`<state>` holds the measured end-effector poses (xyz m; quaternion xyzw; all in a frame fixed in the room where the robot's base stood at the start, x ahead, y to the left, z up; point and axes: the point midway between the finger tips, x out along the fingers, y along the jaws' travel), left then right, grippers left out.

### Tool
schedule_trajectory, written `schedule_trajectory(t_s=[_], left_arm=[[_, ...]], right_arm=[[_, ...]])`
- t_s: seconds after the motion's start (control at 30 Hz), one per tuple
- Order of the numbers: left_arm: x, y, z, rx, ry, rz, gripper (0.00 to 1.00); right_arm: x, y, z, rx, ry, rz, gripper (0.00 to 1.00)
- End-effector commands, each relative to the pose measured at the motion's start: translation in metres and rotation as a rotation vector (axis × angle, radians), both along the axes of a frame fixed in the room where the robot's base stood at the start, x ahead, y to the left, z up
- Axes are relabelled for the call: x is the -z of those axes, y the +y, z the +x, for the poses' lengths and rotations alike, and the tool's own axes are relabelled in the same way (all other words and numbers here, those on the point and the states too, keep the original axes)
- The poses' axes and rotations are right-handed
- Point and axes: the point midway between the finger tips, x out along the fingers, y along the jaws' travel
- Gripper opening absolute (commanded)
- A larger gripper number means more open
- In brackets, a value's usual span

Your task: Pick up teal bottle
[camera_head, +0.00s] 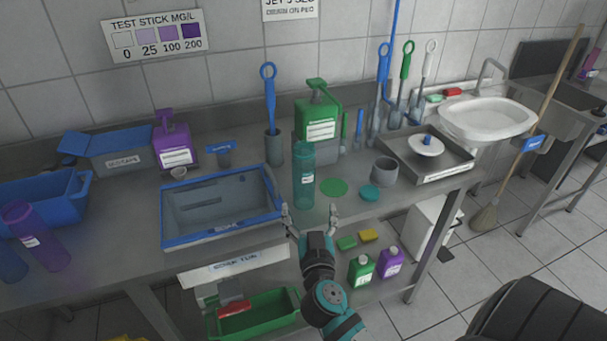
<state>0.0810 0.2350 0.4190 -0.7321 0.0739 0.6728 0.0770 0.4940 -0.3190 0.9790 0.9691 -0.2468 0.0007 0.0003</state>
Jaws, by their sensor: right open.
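The teal bottle (304,176) is a tall, see-through cylinder with a small white label. It stands upright near the table's front edge, just right of the blue-rimmed tray. My right gripper (309,209) is open at the table's front edge, with one finger on each side of the bottle's base in the picture. I cannot tell whether the fingers touch the bottle. My left gripper is not in view.
The blue-rimmed tray (165,215) is left of the bottle. A green pump bottle (318,117) stands behind it. A green disc (334,187), a teal lid (369,192) and a grey cup (385,171) are to the right. A green crate (262,323) is below.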

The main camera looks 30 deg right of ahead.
Motion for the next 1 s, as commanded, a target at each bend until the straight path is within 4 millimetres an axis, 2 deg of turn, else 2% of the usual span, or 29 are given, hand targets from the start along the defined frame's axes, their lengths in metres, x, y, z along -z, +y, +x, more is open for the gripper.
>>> schedule_trajectory(t_s=[0.03, 0.1, 0.3, 0.53, 0.73, 0.9, 1.0], left_arm=[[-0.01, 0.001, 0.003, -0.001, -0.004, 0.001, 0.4], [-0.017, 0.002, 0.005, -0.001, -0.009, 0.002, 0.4], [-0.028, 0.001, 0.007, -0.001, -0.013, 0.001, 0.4], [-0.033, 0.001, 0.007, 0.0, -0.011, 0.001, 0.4], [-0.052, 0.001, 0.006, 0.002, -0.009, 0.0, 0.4], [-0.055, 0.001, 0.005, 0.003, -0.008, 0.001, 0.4], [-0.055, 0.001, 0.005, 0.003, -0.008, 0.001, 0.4]], right_arm=[[-0.006, -0.006, 0.012, -0.001, 0.0, -0.004, 0.84], [-0.006, -0.014, 0.025, 0.0, 0.0, -0.004, 0.84], [-0.003, -0.029, 0.056, -0.001, 0.001, -0.002, 0.84], [-0.002, -0.037, 0.068, -0.001, 0.002, -0.001, 0.84], [-0.007, -0.049, 0.092, -0.001, 0.002, -0.004, 0.84], [-0.003, -0.057, 0.108, -0.002, 0.002, -0.002, 0.84], [-0.002, -0.059, 0.111, -0.002, 0.002, 0.0, 0.84]])
